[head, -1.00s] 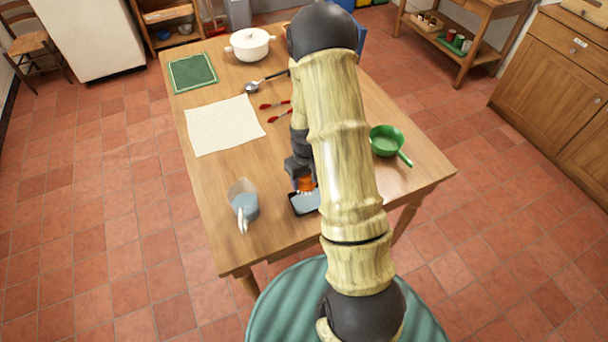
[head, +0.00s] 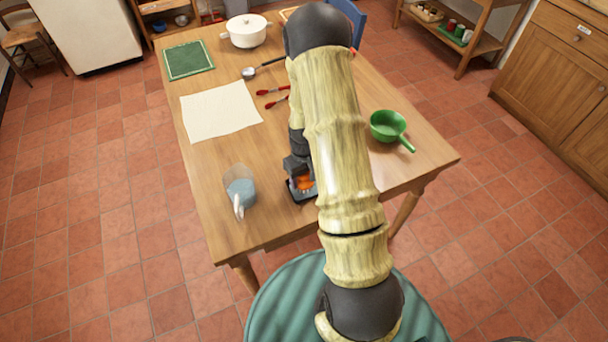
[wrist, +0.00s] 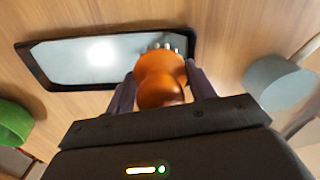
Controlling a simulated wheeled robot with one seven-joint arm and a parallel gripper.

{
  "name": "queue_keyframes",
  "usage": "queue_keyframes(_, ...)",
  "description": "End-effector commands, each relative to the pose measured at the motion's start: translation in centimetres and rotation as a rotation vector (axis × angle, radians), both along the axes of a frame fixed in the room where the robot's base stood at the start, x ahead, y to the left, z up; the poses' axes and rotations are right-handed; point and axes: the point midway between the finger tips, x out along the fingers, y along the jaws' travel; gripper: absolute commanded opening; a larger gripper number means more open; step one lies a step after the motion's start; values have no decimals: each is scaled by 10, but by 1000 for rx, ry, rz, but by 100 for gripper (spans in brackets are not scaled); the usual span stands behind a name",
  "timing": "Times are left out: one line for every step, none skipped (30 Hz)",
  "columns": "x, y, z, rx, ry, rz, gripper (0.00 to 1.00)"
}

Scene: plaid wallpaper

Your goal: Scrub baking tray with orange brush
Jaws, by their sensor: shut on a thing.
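The baking tray (wrist: 75,60) is a dark-rimmed rectangle with a pale grey, shiny inside. It lies flat on the wooden table. In the head view my arm hides most of the tray (head: 299,197). The orange brush (wrist: 160,82) is between the fingers of my gripper (wrist: 162,88), which is shut on it. The brush's bristle end is over the right part of the tray in the wrist view; I cannot tell whether it touches the surface. In the head view the orange brush (head: 304,182) shows just above the tray.
A green pan (head: 389,127) is to the right. A cream cloth (head: 218,110), red-handled tongs (head: 272,92), a ladle (head: 250,72), a white pot (head: 247,32) and a green mat (head: 188,60) lie farther back.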

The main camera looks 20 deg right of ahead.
Motion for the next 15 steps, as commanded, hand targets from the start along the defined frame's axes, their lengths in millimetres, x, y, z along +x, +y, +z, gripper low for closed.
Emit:
queue_keyframes(0, 0, -8, 0, 0, 0, 36)
queue_keyframes(0, 0, -10, 0, 0, 0, 36)
queue_keyframes(0, 0, -12, 0, 0, 0, 36)
queue_keyframes(0, 0, -13, 0, 0, 1, 36)
queue_keyframes(0, 0, -14, 0, 0, 1, 36)
queue_keyframes(0, 0, -15, 0, 0, 1, 36)
queue_keyframes(0, 0, -16, 0, -1, 1, 36)
queue_keyframes(0, 0, -16, 0, -1, 1, 36)
queue_keyframes(0, 0, -16, 0, -1, 1, 36)
queue_keyframes(0, 0, -16, 0, -1, 1, 36)
queue_keyframes(0, 0, -16, 0, -1, 1, 36)
queue_keyframes(0, 0, -15, 0, -1, 1, 36)
queue_keyframes(0, 0, -15, 0, -1, 1, 36)
queue_keyframes(0, 0, -15, 0, 0, 1, 36)
queue_keyframes(0, 0, -15, 0, 0, 1, 36)
